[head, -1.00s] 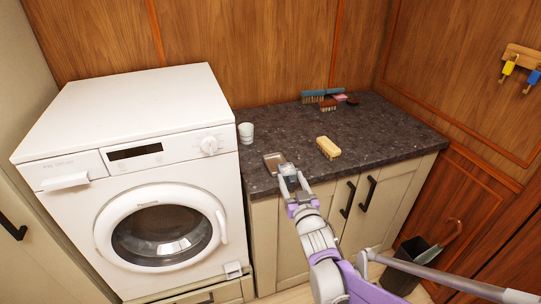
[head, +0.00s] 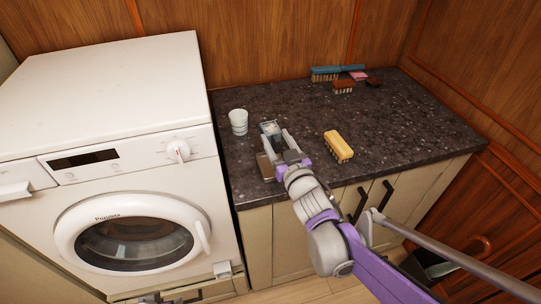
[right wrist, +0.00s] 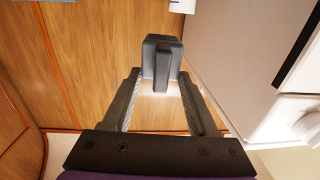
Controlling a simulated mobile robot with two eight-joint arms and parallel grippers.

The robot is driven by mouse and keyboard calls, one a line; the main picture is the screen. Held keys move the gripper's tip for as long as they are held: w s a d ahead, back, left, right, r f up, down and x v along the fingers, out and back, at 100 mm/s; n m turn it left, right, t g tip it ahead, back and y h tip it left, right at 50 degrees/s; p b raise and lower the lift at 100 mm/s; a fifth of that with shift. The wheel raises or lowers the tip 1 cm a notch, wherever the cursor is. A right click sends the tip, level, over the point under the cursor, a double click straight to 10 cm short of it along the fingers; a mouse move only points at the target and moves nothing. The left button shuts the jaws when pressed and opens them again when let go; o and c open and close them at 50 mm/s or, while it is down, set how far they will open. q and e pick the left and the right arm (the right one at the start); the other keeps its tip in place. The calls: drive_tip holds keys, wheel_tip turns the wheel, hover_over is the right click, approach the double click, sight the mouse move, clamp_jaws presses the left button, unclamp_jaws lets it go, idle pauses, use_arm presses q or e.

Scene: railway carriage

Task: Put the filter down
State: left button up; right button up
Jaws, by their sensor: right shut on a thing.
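The filter (head: 270,128) is a small grey block with a paler, partly clear-looking part. My right gripper (head: 277,143) is shut on it and holds it over the left part of the dark speckled countertop (head: 300,110). The right wrist view shows the filter (right wrist: 162,58) as a dark grey block with a raised bar, between the tips of the two fingers (right wrist: 162,85). I cannot tell whether the filter touches the countertop. My left gripper is not in view.
A white cup (head: 238,122) stands left of the filter. A flat brown piece (head: 265,168) lies near the front edge. A yellow brush (head: 339,146) lies to the right; several brushes (head: 340,74) lie at the back. A washing machine (head: 120,190) stands left.

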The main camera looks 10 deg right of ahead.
drive_tip(key=shift+w, duration=0.2)
drive_tip(key=shift+w+f, duration=0.1)
drive_tip(key=shift+w, duration=0.05)
wheel_tip(320, 180, down, 5)
drive_tip(key=shift+a+f+b, duration=0.1)
drive_tip(key=shift+b, duration=0.5)
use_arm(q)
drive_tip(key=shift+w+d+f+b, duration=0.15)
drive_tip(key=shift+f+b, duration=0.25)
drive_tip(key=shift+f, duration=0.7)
use_arm(e)
drive_tip(key=shift+f, duration=2.15)
drive_tip(key=shift+f, duration=0.2)
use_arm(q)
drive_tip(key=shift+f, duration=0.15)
use_arm(e)
drive_tip(key=o, duration=1.4)
drive_tip(key=shift+r, duration=0.1)
